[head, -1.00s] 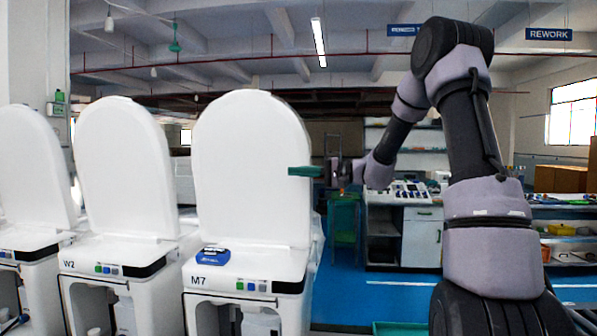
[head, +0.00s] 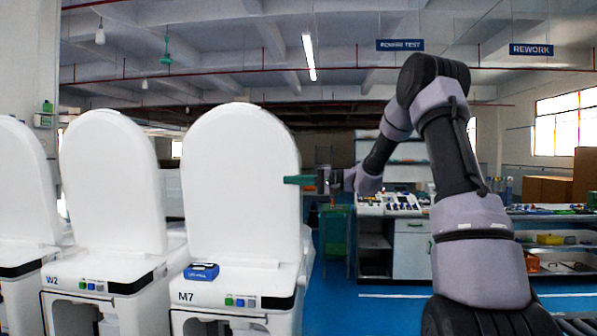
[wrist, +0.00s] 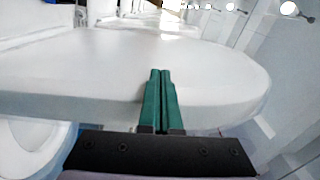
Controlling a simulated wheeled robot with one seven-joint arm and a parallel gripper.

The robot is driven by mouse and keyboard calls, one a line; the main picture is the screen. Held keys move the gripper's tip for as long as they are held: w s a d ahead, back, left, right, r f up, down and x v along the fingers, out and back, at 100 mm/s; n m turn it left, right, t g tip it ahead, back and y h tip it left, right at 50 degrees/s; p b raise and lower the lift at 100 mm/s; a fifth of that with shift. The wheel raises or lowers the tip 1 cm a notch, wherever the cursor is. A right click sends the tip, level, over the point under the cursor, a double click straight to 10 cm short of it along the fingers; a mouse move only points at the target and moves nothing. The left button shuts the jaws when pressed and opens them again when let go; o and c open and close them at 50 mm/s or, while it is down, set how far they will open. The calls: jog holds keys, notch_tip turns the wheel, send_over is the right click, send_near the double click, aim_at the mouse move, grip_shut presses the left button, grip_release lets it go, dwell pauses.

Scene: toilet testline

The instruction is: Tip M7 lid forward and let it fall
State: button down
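The M7 lid (head: 240,180) is a white rounded panel standing upright on the toilet marked M7 (head: 232,297) in the head view. In the wrist view the lid (wrist: 90,65) spans the picture as a broad white face with a thick edge. My gripper (head: 290,180) has green fingers; in the head view their tips overlap the near face of the lid at its right edge, around mid-height. In the wrist view the gripper (wrist: 160,72) shows both fingers side by side, pressed together with nothing between them, across the lid's edge. Contact with the lid cannot be told.
A blue box (head: 201,271) sits on the M7 toilet's deck. The W2 toilet with its upright lid (head: 112,180) stands close on the left. A green stand (head: 335,240) and a workbench (head: 411,250) are behind on the right. Blue floor between is clear.

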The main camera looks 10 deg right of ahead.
jog(key=shift+w+d+r, duration=0.1)
jog(key=shift+w+d, duration=0.05)
jog(key=shift+w, duration=0.35)
jog(key=shift+w+d+r, duration=0.1)
jog(key=shift+w, duration=0.4)
jog(key=shift+w+d+r, duration=0.1)
jog(key=shift+w+d, duration=0.15)
jog(key=shift+w, duration=0.35)
jog(key=shift+w+d+r, duration=0.1)
jog(key=shift+w+d, duration=0.15)
jog(key=shift+w, duration=0.35)
jog(key=shift+a, duration=0.85)
jog(key=s, duration=0.1)
jog(key=s+a, duration=0.1)
jog(key=shift+s+f, duration=0.25)
jog(key=shift+s, duration=0.1)
jog(key=shift+s+d+f, duration=0.15)
jog(key=shift+s+d, duration=0.1)
jog(key=shift+s, duration=0.5)
jog(key=shift+d, duration=0.1)
